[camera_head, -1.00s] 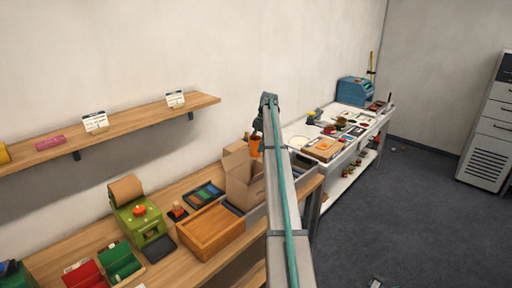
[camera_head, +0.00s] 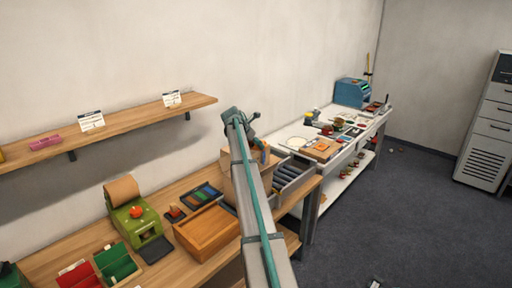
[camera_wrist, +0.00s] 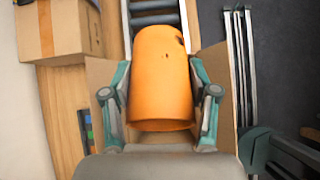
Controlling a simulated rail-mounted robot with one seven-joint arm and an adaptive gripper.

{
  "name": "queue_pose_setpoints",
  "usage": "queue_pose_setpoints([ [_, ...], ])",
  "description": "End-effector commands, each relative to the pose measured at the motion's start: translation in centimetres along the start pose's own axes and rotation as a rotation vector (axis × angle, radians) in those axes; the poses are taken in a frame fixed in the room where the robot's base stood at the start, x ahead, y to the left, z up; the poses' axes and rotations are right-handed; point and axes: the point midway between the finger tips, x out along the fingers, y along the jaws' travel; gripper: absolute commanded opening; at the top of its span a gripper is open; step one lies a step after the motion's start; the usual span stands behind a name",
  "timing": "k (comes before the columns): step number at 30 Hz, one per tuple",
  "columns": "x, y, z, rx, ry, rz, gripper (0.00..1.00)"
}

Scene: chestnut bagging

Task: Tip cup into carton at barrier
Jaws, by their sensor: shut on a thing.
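My gripper (camera_wrist: 160,95) is shut on the orange cup (camera_wrist: 161,75), with one teal finger on each side. The wrist view shows the cup's side; its inside and contents do not show. The cardboard carton shows below the cup in the wrist view, with walls or flaps at both sides (camera_wrist: 219,75). The cup hides most of the carton's opening. In the head view, my arm covers much of the carton (camera_head: 228,178), and a small part of the cup (camera_head: 265,153) shows by it. I cannot make out a barrier for certain.
A grey slotted or roller unit (camera_head: 293,173) lies right of the carton. A wooden tray (camera_head: 207,230) and a green machine (camera_head: 136,220) stand to the left. In the wrist view, another taped cardboard box (camera_wrist: 78,28) sits at upper left. The wall shelf (camera_head: 125,121) is behind.

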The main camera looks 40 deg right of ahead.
Motion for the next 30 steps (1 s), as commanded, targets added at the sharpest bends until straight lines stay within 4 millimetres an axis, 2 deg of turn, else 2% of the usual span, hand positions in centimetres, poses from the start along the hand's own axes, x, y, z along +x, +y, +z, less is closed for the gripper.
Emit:
queue_pose_setpoints([
  [1,0.3,0.0,-0.5,-0.001,-0.021,0.001,0.00],
  [20,0.7,-0.1,-1.2,-0.001,-0.255,0.000,0.00],
  [30,0.9,-0.1,-2.2,-0.001,-0.486,-0.002,0.00],
])
